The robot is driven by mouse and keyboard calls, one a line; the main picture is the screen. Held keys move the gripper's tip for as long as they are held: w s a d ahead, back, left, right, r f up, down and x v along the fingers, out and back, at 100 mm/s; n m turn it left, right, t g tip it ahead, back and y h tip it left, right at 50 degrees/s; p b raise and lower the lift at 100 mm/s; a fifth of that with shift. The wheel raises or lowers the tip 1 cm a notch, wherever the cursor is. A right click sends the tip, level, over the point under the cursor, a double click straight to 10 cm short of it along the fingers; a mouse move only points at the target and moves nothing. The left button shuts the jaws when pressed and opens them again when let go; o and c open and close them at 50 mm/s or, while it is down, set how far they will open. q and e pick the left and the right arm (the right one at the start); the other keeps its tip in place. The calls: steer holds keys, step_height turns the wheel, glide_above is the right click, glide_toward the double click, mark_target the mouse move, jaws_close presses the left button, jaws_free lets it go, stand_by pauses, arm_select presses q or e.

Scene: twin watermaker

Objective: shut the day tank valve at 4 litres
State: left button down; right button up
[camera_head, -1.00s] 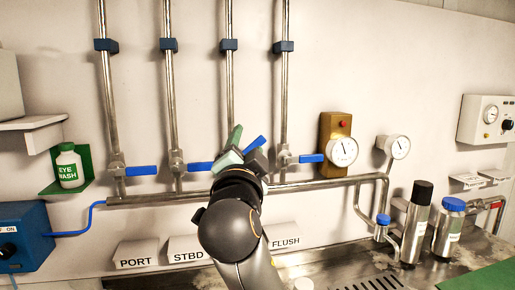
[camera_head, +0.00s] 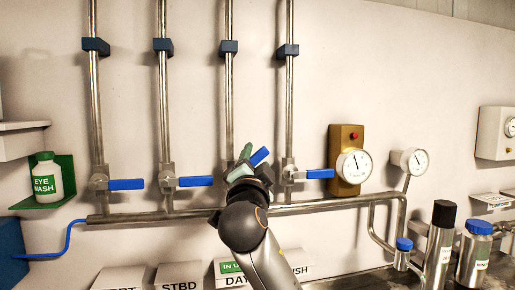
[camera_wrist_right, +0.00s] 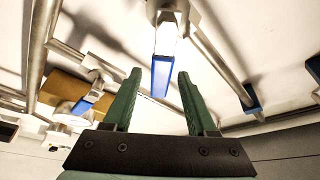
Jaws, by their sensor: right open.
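The day tank valve is on the third pipe from the left, above the DAY label (camera_head: 236,281). Its blue lever (camera_head: 260,156) slants up to the right, unlike the level levers beside it. My right gripper (camera_head: 244,155) is at this valve and hides its body in the head view. In the right wrist view the blue lever (camera_wrist_right: 163,75) lies between the two green fingers of my open right gripper (camera_wrist_right: 157,85), with gaps on both sides. A white round dial (camera_head: 354,165) sits on a brown box to the right; its reading is too small to tell. My left gripper is out of view.
Blue levers for other valves stand at left (camera_head: 126,184), centre-left (camera_head: 195,181) and just right (camera_head: 320,174) of my gripper. A horizontal pipe (camera_head: 330,204) runs below them. A second dial (camera_head: 414,160) and metal bottles (camera_head: 440,245) are at the right.

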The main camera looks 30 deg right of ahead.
mark_target(256, 158)
steer(key=shift+p+x, duration=0.35)
steer(key=shift+x, duration=1.65)
steer(key=shift+c, duration=0.3)
jaws_close()
steer(key=shift+f, duration=0.1)
